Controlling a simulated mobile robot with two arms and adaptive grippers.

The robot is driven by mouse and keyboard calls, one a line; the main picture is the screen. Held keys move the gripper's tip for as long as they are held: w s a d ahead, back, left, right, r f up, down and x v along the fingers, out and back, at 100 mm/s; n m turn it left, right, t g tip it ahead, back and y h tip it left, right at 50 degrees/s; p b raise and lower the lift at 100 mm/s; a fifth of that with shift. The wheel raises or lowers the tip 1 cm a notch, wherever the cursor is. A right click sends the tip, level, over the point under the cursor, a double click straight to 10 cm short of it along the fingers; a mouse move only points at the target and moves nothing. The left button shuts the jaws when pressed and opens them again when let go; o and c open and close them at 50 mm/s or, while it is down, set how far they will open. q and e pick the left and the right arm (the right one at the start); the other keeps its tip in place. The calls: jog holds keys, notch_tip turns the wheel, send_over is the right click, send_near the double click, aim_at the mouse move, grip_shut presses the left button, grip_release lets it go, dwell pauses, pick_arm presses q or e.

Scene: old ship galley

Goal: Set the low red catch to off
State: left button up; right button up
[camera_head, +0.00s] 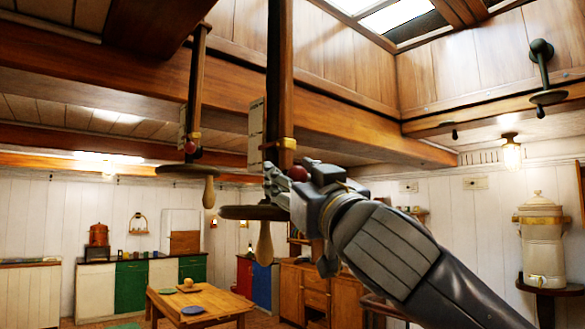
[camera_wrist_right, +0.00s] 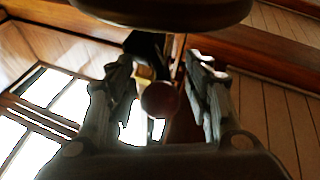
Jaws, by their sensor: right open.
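A dark red ball knob (camera_head: 298,173), which looks like the catch, sits at a brass band (camera_head: 281,143) low on the nearer hanging wooden post (camera_head: 280,75). My right gripper (camera_head: 281,186) is at this knob, with its open fingers partly in front of the post. In the right wrist view, the knob (camera_wrist_right: 160,98) shows between the two fingers (camera_wrist_right: 160,70), with a gap on each side. I cannot tell if anything touches. A pale plate with marks (camera_head: 256,135) is beside the post; its marks are too small to read. My left gripper is not in view.
A dark disc (camera_head: 245,213) with a wooden handle (camera_head: 265,243) hangs just below my right gripper. A second post (camera_head: 196,80) with its own red knob (camera_head: 190,147) hangs farther left. Ceiling beams run above. A table (camera_head: 215,306) stands below.

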grip_shut()
jog(key=shift+r, duration=0.1)
dwell(0.4)
jog(key=shift+r+p, duration=0.25)
jog(key=shift+p, duration=0.2)
jog(key=r+n+g+p, duration=0.1)
jog(key=g+p, duration=0.1)
jog(key=p, duration=0.1)
jog(key=shift+a+r+g+h+p, duration=0.1)
jog(key=shift+r+g+h+p, duration=0.05)
jog(key=shift+g+h+p, duration=0.2)
jog(key=shift+r+g+p, duration=0.1)
jog(key=shift+g+p, duration=0.3)
jog(key=shift+g, duration=0.15)
jog(key=shift+w+a+r+n+g+h, duration=0.15)
jog(key=shift+r+n+g+h, duration=0.15)
jog(key=shift+g, duration=0.3)
jog(key=shift+w+a+r+n+g+h, duration=0.1)
jog(key=shift+w+n+g+h, duration=0.1)
jog(key=shift+g+h, duration=0.3)
